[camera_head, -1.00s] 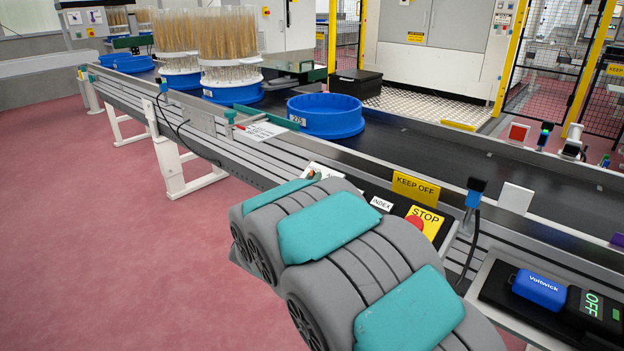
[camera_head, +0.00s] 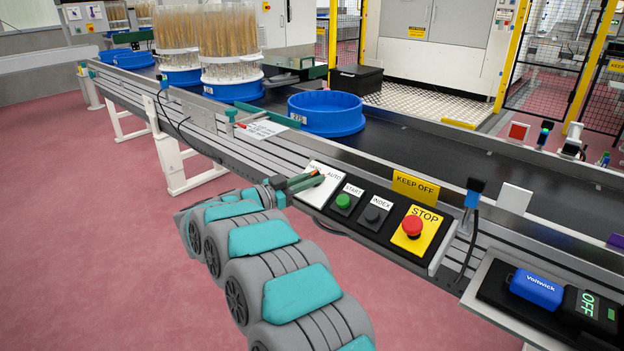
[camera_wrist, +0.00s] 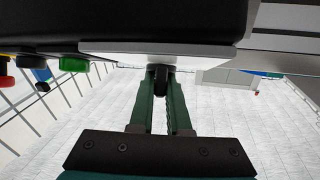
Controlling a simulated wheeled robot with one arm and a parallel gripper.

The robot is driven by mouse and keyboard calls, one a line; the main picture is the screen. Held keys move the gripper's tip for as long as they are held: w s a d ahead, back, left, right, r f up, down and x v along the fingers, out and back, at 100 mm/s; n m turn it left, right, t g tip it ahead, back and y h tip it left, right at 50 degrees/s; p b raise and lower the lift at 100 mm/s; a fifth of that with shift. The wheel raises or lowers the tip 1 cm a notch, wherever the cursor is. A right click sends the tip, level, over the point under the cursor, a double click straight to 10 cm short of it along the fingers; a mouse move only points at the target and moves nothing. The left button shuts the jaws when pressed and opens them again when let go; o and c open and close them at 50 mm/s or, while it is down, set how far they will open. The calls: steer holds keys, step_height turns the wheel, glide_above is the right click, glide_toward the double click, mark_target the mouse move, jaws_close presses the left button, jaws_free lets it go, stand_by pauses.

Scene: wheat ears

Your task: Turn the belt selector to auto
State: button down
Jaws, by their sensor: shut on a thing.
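The belt selector sits on the white plate marked AUTO (camera_head: 325,184) at the left end of the control panel; in the head view my gripper hides most of it. In the wrist view the selector knob (camera_wrist: 158,84) is black and stands out from the white plate (camera_wrist: 158,50). My gripper (camera_head: 318,180) reaches it from the left, and its green fingers (camera_wrist: 160,88) are shut on the knob, one on each side. The knob's pointing direction cannot be told.
Right of the selector are the green START button (camera_head: 343,201), the black INDEX button (camera_head: 373,214) and the red STOP button (camera_head: 412,226). The conveyor belt (camera_head: 420,155) runs behind, with an empty blue ring tray (camera_head: 327,116). A blue Voltwick block (camera_head: 538,289) lies at the right.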

steer(key=shift+r+m+g+h, duration=0.1)
steer(key=shift+m+g+h, duration=0.7)
steer(key=shift+m+g, duration=1.3)
steer(key=shift+m, duration=0.1)
steer(key=c, duration=0.9)
jaws_free()
steer(key=shift+b+v, duration=0.35)
steer(key=shift+v, duration=3.6)
steer(key=shift+w, duration=0.1)
